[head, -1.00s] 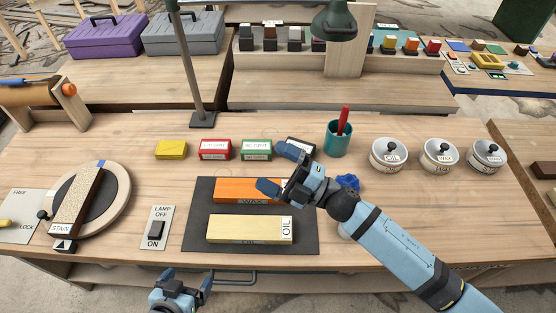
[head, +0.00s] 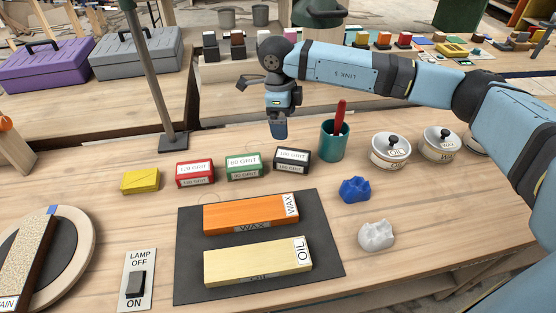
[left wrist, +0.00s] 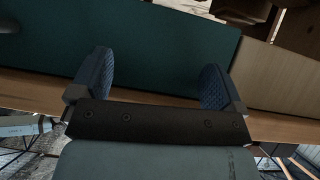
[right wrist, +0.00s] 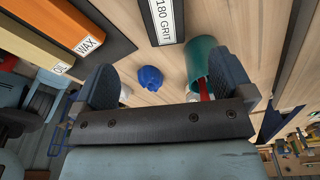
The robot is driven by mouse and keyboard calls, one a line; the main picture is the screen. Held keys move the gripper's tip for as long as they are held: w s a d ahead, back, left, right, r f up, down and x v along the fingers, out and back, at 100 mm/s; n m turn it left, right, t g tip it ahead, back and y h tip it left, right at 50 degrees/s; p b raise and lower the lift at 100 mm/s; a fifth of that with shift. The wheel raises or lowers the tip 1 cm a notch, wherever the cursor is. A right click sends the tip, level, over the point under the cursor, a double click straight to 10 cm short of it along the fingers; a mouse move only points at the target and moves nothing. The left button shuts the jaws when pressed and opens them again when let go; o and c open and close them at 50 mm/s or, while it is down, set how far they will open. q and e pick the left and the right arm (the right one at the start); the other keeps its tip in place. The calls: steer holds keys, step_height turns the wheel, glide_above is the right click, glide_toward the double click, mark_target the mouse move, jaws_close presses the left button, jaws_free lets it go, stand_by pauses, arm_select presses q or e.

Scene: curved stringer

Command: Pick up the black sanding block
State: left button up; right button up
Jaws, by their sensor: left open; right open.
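The black sanding block (head: 292,160), labelled 180 GRIT, sits on the table between the green block and the teal cup. It also shows at the top of the right wrist view (right wrist: 163,20). My right gripper (head: 279,130) points down just above and behind the black block, apart from it. In the right wrist view its two fingers (right wrist: 166,88) are spread with nothing between them, and the block lies ahead of them. My left gripper (left wrist: 158,88) is open and empty in the left wrist view; it is out of the head view.
The green block (head: 244,167) stands close on the left, then red (head: 195,173) and yellow (head: 140,181) blocks. The teal cup (head: 333,143) with a red tool stands close on the right. A blue rag (head: 355,189) and white rag (head: 376,235) lie in front.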

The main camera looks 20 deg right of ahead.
mark_target(292, 155)
steer(key=f, duration=0.2)
steer(key=d+f, duration=0.1)
steer(key=f, duration=0.2)
steer(key=s+f, duration=0.1)
steer(key=f, duration=0.2)
steer(key=shift+d+f, duration=0.1)
steer(key=shift+d, duration=0.05)
steer(key=f, duration=0.2)
steer(key=d+f, duration=0.1)
steer(key=f, duration=0.2)
steer(key=shift+s, duration=0.15)
steer(key=c, duration=1.1)
